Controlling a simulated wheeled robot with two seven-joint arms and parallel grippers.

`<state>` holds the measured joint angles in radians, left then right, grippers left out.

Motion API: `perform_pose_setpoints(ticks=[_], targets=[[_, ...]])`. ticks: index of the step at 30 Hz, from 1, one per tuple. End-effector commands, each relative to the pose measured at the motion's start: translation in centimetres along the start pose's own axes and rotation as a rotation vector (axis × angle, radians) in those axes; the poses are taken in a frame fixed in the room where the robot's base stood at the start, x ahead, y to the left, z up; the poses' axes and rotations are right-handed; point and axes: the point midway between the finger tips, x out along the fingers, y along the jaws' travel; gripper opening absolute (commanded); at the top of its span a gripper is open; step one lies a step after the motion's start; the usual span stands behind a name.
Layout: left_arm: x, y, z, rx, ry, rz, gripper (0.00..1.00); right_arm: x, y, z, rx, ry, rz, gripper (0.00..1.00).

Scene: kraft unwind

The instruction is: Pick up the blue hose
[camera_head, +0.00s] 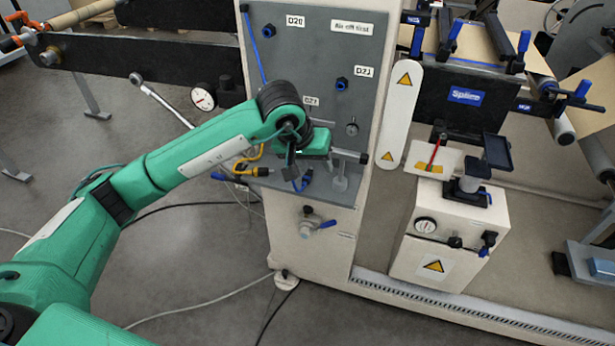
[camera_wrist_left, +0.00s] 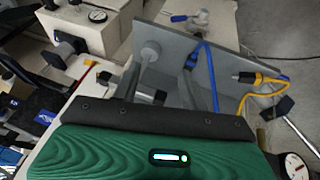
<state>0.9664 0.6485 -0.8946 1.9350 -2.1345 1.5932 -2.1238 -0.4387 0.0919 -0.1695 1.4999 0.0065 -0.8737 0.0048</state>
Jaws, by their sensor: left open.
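The blue hose (camera_head: 254,45) runs down the grey panel (camera_head: 320,60) from its top left and passes behind my left arm. A short blue length (camera_head: 301,182) shows below my left gripper (camera_head: 314,172). In the left wrist view the blue hose (camera_wrist_left: 211,78) crosses the panel just right of my gripper's right finger. The hose appears outside the jaws; contact cannot be told. My right gripper is out of view.
A yellow hose with a connector (camera_head: 262,171) is left of my gripper. A blue-handled valve (camera_head: 313,224) sits below it. A dial gauge (camera_head: 203,98) is left of the panel. A cream box with a gauge (camera_head: 447,240) stands right. Cables cross the floor.

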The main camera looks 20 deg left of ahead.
Motion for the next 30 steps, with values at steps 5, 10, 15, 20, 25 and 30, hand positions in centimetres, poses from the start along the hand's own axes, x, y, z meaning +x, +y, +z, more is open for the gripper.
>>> perform_pose_setpoints(ticks=[5,10,15,20,25,30], targets=[[-1.5,-3.8,-2.0,0.071,0.031,-0.189,0.44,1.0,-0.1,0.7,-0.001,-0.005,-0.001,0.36],[-0.2,-4.8,-2.3,0.079,0.030,-0.219,0.44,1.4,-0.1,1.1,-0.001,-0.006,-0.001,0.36],[3.2,-5.4,-2.4,0.078,0.028,-0.215,0.44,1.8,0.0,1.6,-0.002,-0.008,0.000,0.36],[5.7,-5.8,-2.5,0.078,0.030,-0.213,0.44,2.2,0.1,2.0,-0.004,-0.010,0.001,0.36],[6.8,-6.1,-2.6,0.078,0.032,-0.214,0.44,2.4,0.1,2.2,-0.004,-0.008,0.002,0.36],[8.7,-6.2,-2.8,0.076,0.028,-0.212,0.44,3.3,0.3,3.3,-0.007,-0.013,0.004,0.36]])
